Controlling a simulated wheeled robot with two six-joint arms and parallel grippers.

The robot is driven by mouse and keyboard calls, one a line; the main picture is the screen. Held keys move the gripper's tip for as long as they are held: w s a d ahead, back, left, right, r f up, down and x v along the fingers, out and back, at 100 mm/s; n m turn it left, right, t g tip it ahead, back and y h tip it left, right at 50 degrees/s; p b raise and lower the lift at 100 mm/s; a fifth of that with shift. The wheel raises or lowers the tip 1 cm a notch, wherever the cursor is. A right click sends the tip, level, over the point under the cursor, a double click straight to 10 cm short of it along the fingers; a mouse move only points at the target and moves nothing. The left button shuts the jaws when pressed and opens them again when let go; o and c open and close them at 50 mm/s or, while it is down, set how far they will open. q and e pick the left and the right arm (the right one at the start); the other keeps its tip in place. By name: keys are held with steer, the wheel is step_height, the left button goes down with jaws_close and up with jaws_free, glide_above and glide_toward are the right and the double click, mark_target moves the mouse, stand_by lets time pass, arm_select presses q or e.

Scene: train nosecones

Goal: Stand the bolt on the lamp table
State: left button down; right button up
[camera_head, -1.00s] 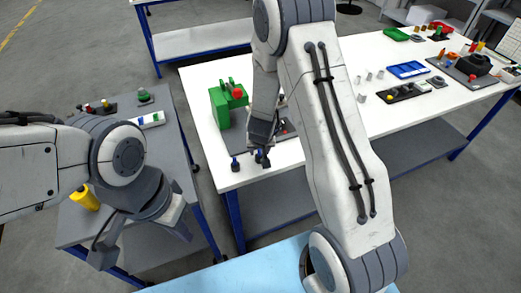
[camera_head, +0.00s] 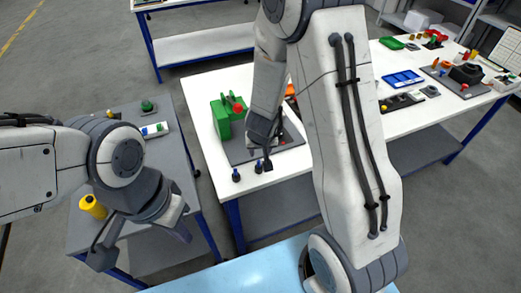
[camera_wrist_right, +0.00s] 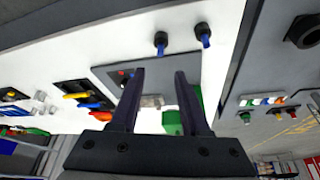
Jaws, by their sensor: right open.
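Two small black-and-blue pieces that look like bolts stand near the front left edge of the white table; one is further left (camera_head: 236,175) and one is closer to my right gripper (camera_head: 259,167). In the right wrist view they show as one piece (camera_wrist_right: 160,42) and another (camera_wrist_right: 204,35), both beyond the fingertips. My right gripper (camera_wrist_right: 160,72) is open and empty above the white table. Its fingers are apart from both pieces. My left gripper (camera_head: 142,243) is open and empty beside the grey table. I cannot tell which table is the lamp table.
The white table (camera_head: 205,96) bears a green block (camera_head: 222,123) and a grey plate behind the bolts. The grey table (camera_head: 160,165) at left holds a yellow cylinder (camera_head: 93,207) and a green dome (camera_head: 147,106). A light blue surface (camera_head: 250,272) lies in front.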

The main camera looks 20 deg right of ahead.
steer(key=s+a+r+n+g+y, duration=0.1)
steer(key=s+a+r+n+y, duration=0.15)
steer(key=s+a+r, duration=0.4)
steer(key=s+a+r+n+g+y, duration=0.1)
steer(key=s+a+r+n+y, duration=0.2)
steer(key=a, duration=0.7)
steer(key=s+d+r+n+g+h, duration=0.1)
steer(key=s+r+n, duration=0.1)
steer(key=s, duration=0.5)
steer(key=s+d+r+n+g+h, duration=0.1)
steer(key=s+r+n+h, duration=0.1)
steer(key=s, duration=0.6)
step_height(320, 180, up, 2)
steer(key=shift+d+r+n, duration=0.2)
steer(key=shift+d+n, duration=0.05)
steer(key=shift+n, duration=0.2)
step_height(320, 180, down, 6)
steer(key=b, duration=0.5)
steer(key=shift+r+b, duration=0.2)
steer(key=shift+b, duration=0.1)
